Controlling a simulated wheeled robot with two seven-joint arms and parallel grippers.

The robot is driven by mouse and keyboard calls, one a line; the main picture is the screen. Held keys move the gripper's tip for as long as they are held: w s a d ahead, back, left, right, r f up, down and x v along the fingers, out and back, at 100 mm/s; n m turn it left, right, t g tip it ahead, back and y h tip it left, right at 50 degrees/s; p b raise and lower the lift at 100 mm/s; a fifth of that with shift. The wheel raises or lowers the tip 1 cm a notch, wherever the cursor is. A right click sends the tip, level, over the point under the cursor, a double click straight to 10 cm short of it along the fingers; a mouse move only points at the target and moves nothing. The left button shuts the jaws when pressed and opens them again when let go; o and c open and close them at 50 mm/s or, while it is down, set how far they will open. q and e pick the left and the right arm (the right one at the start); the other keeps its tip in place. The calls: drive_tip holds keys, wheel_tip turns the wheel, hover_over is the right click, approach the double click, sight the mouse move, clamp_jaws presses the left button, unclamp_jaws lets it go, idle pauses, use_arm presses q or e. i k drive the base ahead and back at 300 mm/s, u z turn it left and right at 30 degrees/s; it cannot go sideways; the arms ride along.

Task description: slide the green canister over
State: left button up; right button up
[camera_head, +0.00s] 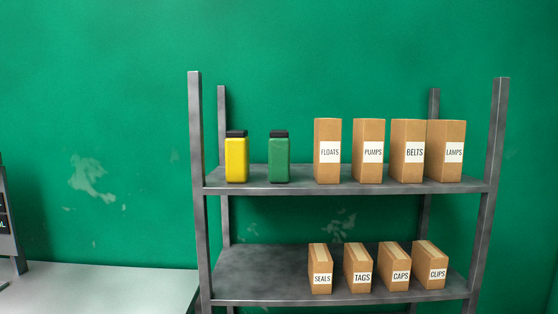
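The green canister (279,159) has a black lid and stands upright on the upper shelf (300,188) of a grey metal rack. A yellow canister (237,160) with a black lid stands to its left, with a gap between them. To its right, also apart from it, stands a brown box labelled FLOATS (327,139). Neither of my grippers shows in the head view.
Boxes labelled PUMPS (369,137), BELTS (408,136) and LAMPS (450,137) continue the upper row. Smaller boxes, from SEALS (319,281) to CLIPS (437,275), stand on the lower shelf (250,272), whose left part is bare. A pale table (100,288) is at lower left.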

sight(279, 141)
drive_tip(key=z, duration=0.6)
drive_tip(key=k, duration=0.25)
drive_tip(key=u, duration=1.4)
drive_tip(key=i, duration=1.1)
drive_tip(key=z, duration=0.35)
